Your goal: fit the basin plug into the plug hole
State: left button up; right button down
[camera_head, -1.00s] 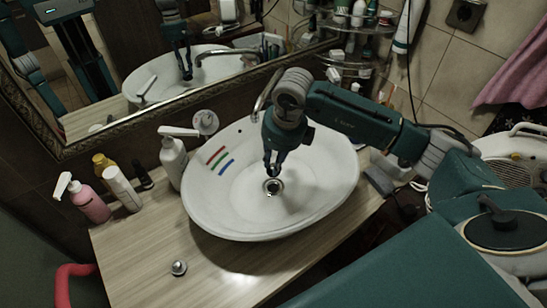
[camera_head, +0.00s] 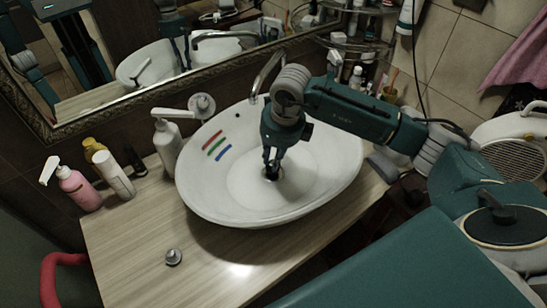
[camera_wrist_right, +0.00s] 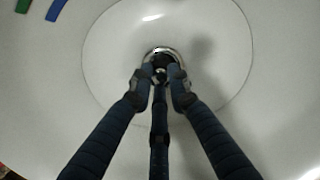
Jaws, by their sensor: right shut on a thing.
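The white basin (camera_head: 335,190) stands on the wooden counter. My right gripper (camera_head: 271,172) points down inside it, its fingertips at the plug hole in the middle of the bowl. In the right wrist view, the plug hole's chrome ring (camera_wrist_right: 163,51) shows just beyond the fingertips (camera_wrist_right: 160,76). The fingers are close together, shut on a small dark thing (camera_wrist_right: 160,62) that they mostly hide. I cannot tell whether it sits in the hole or over it. A small metal plug-like piece (camera_head: 174,257) stands on the counter's front left. My left gripper is not in view.
A white pump bottle (camera_head: 167,145) stands close left of the basin. A pink pump bottle (camera_head: 76,186) and other bottles stand at the counter's left end. The tap (camera_head: 268,70) rises behind the basin. The front counter (camera_head: 205,272) is mostly bare.

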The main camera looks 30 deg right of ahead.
jog(key=shift+f, duration=0.35)
jog(key=shift+b, duration=0.7)
dwell(1.4)
jog(key=shift+f+b, duration=0.95)
jog(key=shift+f, duration=0.05)
jog(key=c, duration=1.6)
grip_release()
jog(key=shift+o, duration=0.2)
jog(key=shift+r, duration=0.2)
notch_tip(320, 180, up, 12)
jog(key=s, duration=0.2)
jog(key=shift+d+f, duration=0.25)
